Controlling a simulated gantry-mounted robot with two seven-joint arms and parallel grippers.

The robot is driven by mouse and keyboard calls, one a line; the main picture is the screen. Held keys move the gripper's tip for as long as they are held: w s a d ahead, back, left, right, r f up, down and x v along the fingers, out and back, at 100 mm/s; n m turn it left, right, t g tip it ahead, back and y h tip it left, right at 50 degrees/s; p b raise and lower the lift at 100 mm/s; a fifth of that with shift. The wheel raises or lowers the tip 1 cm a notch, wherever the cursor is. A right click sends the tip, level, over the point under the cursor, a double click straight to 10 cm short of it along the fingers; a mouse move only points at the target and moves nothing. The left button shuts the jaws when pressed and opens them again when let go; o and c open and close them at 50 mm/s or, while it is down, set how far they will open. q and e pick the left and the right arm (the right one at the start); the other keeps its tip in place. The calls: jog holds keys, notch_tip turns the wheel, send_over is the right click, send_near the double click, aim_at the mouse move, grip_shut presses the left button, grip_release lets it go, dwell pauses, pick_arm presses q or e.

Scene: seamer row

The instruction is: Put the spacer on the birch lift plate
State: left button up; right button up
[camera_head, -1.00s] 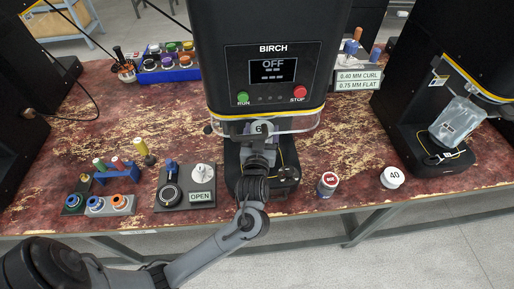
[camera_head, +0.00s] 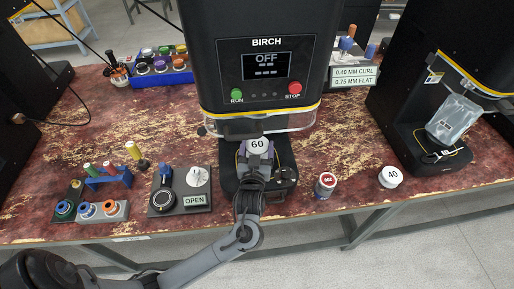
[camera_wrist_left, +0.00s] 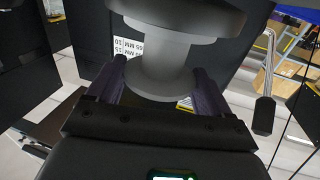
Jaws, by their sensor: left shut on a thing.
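My left gripper (camera_head: 256,160) is shut on the spacer (camera_head: 258,145), a grey, spool-shaped piece with a white top marked 60. In the left wrist view the spacer (camera_wrist_left: 172,62) shows its narrow stem between the two dark fingers and a wide flange above. In the head view the spacer is in front of the BIRCH machine (camera_head: 262,30), below its clear guard and over its black base (camera_head: 286,155). The birch lift plate cannot be made out clearly; the gripper and spacer cover much of that area. My right gripper is not in view.
A white-topped piece marked 40 (camera_head: 390,176) and a small red-topped jar (camera_head: 325,185) stand right of the base. A dark block with an OPEN label (camera_head: 195,200) is to the left. The BIRCH display reads OFF. The clear guard (camera_head: 290,122) hangs close above.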

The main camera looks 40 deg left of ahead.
pick_arm(q)
jog(key=shift+f, duration=0.15)
jog(key=o, duration=1)
jog(key=shift+r, duration=0.2)
jog(key=p+v, duration=0.2)
jog(key=v, duration=0.9)
jog(key=s+d+f+m+g+h, duration=0.45)
jog(key=d+f+m+h, duration=0.2)
jog(key=h, duration=0.35)
jog(key=s+f+m+g, duration=0.1)
jog(key=s+g, duration=0.1)
jog(key=s, duration=0.2)
jog(key=s+f+g, duration=0.1)
jog(key=s+g, duration=0.1)
jog(key=s, duration=0.3)
jog(key=s+f+m+g, duration=0.1)
jog(key=s+g, duration=0.1)
jog(key=s, duration=0.2)
jog(key=shift+s+a+f+m+g+h, duration=0.15)
jog(key=shift+a+f+m+g+h, duration=0.15)
jog(key=shift+a+m+h, duration=0.1)
